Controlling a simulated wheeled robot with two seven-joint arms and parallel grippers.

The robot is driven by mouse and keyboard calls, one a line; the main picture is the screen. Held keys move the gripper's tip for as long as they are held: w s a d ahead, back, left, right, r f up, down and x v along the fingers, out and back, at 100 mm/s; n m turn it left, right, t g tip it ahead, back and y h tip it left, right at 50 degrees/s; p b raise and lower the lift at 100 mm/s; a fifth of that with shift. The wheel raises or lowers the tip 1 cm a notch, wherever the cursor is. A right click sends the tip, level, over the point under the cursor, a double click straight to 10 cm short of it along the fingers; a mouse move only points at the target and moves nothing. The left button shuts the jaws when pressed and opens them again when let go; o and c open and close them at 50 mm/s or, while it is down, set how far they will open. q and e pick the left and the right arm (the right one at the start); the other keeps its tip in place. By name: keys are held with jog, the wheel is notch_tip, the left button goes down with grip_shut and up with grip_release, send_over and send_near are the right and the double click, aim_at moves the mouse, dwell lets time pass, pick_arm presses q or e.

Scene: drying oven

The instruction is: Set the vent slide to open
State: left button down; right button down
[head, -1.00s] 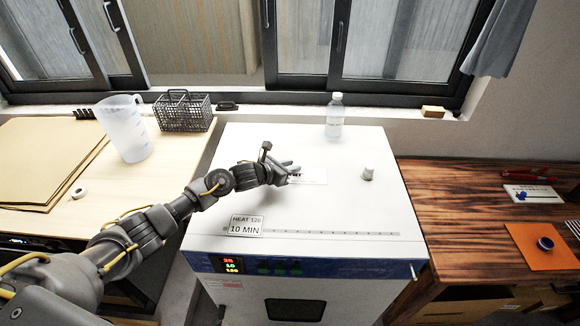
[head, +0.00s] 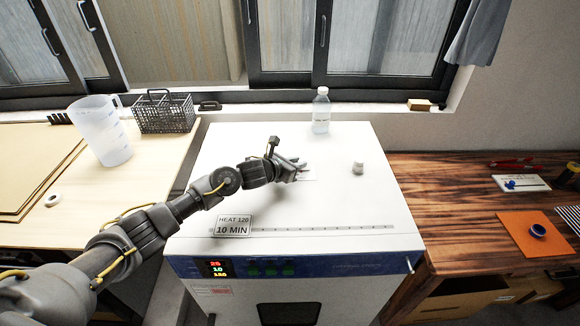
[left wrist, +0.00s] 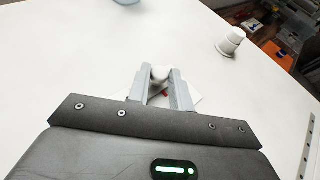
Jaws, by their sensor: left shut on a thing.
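The oven's white top (head: 260,145) carries a small pale plate (head: 310,176), mostly covered by my left gripper (head: 303,169). In the left wrist view, a small white knob (left wrist: 160,73) sits between the fingertips of my left gripper (left wrist: 160,82), which are shut on it. I take this knob to be the vent slide's. A small red mark (left wrist: 165,93) and the plate's pale edge (left wrist: 197,98) show by the fingers. The slide's end marks are hidden or too small to read. My right gripper is not in view.
A white stepped knob (head: 358,168) stands to the right of the gripper, and a clear bottle (head: 321,110) behind. A sign (head: 232,226) reading HEAT 120, 10 MIN stands at the oven's front left. The top between them is mostly clear.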

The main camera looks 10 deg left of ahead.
pick_arm(q)
jog(key=shift+d, duration=0.15)
jog(key=c, duration=1.6)
grip_release()
jog(key=shift+c, duration=0.2)
jog(key=o, duration=0.3)
jog(key=shift+d, duration=0.25)
jog(key=shift+o, duration=0.2)
jog(key=shift+s+a+r, duration=0.1)
jog(key=shift+s+a, duration=0.1)
jog(key=shift+a, duration=0.2)
jog(key=b+v, duration=0.2)
jog(key=v, duration=0.8)
jog(key=shift+s+d, duration=0.1)
jog(key=shift+s, duration=0.05)
jog(key=shift+r, duration=0.1)
